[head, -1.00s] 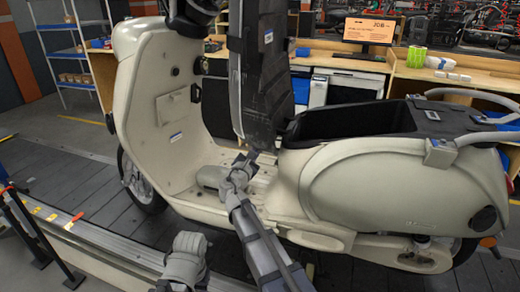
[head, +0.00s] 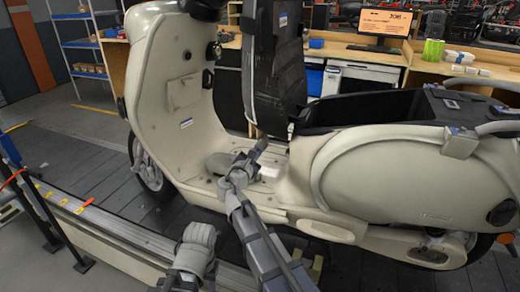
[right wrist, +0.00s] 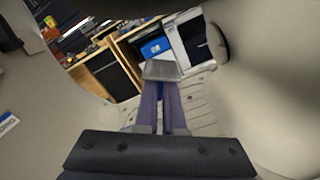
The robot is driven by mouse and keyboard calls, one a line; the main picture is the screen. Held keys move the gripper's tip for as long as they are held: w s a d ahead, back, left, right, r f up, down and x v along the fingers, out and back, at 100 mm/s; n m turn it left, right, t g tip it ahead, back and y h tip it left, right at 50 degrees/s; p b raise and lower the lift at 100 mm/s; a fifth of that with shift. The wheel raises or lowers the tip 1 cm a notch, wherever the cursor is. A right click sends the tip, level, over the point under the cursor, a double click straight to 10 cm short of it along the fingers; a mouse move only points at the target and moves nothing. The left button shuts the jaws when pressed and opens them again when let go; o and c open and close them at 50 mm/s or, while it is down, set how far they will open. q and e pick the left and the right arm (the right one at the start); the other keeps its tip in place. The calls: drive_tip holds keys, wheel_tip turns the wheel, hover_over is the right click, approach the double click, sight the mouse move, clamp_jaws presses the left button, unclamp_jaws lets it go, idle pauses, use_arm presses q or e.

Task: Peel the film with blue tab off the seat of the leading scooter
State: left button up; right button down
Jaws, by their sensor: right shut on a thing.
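The cream scooter (head: 390,180) stands side-on on the slat conveyor. Its black seat (head: 276,75) is tilted up, nearly upright, with a small white-and-blue label on it; the storage opening behind is uncovered. I cannot clearly make out film or a blue tab on it. My right gripper (head: 260,149) is above the footboard, just below the seat's lower end. In the right wrist view its purple fingers (right wrist: 161,98) are shut, with a grey flat piece (right wrist: 162,70) at their tips; what is held is unclear. The left arm's wrist shows low in the head view, its fingers out of sight.
The front shield (head: 168,80) rises left of the right gripper. Conveyor slats (head: 95,165) and a pale edge rail (head: 130,238) run in front. A wooden workbench (head: 420,75) with a monitor stands behind, and a blue shelf rack (head: 82,48) stands back left.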

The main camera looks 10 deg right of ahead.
drive_tip(key=s+a+f+b, duration=0.3)
drive_tip(key=a+f, duration=0.1)
drive_tip(key=a, duration=0.1)
drive_tip(key=shift+a+b, duration=0.15)
drive_tip(key=shift+b, duration=0.25)
drive_tip(key=shift+s+f, duration=0.1)
